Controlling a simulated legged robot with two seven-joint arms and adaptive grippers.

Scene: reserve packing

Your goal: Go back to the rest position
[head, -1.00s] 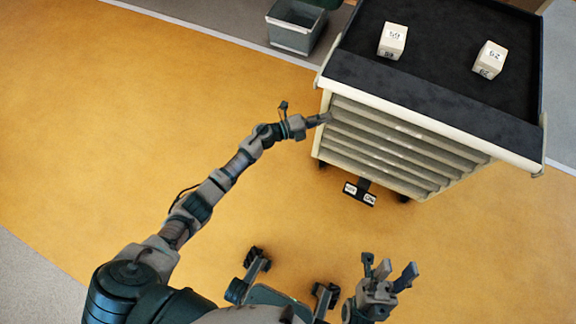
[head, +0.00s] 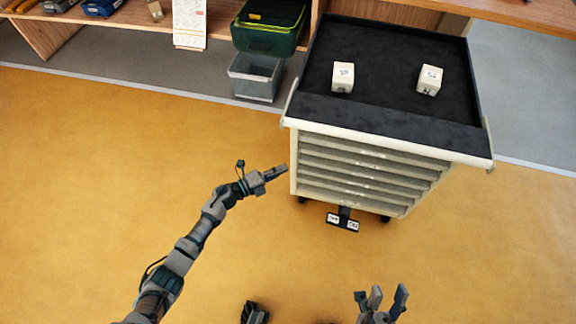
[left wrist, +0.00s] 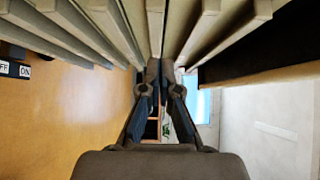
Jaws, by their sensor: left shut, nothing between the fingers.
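My left gripper (head: 280,171) is shut and empty, stretched out just to the left of the drawer cart (head: 370,170). In the left wrist view the shut fingers (left wrist: 160,68) point toward the cart's drawer fronts (left wrist: 110,20); I cannot tell whether they touch. My right gripper (head: 388,296) shows at the bottom edge of the head view, its fingers spread apart with nothing between them. Two white cubes with printed labels, a left one (head: 343,77) and a right one (head: 430,80), stand apart on the cart's black top (head: 385,60).
A grey bin (head: 256,77) stands left of the cart, below a dark green case (head: 268,28). A shelf with small items and a white sheet (head: 189,24) runs along the back. A pedal (head: 342,221) juts out at the cart's foot. The orange floor on the left is clear.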

